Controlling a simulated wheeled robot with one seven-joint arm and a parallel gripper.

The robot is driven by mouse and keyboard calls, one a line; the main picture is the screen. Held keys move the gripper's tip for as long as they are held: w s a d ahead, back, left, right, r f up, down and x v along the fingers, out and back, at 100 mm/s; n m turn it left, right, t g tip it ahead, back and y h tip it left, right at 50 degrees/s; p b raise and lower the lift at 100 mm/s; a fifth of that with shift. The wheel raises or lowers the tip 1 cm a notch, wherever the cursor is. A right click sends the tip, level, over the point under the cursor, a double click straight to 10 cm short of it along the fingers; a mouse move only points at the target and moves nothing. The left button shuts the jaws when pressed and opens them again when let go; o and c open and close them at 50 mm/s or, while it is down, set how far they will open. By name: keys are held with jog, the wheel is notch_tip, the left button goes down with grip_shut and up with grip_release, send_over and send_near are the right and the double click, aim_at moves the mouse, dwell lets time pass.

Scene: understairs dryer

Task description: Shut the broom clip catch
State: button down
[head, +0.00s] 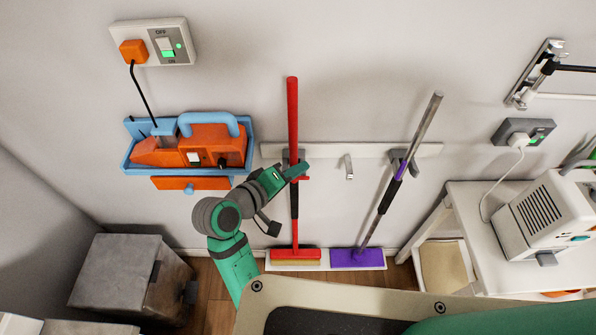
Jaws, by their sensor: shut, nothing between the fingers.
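A red broom (292,112) stands upright against the wall, its handle passing a dark clip (287,157) on a white wall rail (325,150). My gripper (304,170) is shut and empty, right at this clip and in front of the handle. It hides much of the clip. A small red piece (304,178) shows just beside the fingertips. I cannot tell whether it is the catch, whether the gripper touches it, or whether the catch is open. A purple broom (378,213) leans tilted in a second dark clip (401,160) on the right.
A metal hook (349,168) sits on the rail between the brooms. A blue wall holder (127,160) with an orange device is left of my arm. A white table (463,205) with a white appliance (533,215) stands right. Grey boxes (118,278) stand lower left.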

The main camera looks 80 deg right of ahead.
dwell(0.3)
jog(key=s+a+r, duration=0.1)
jog(key=a+r, duration=0.6)
dwell(0.3)
dwell(0.5)
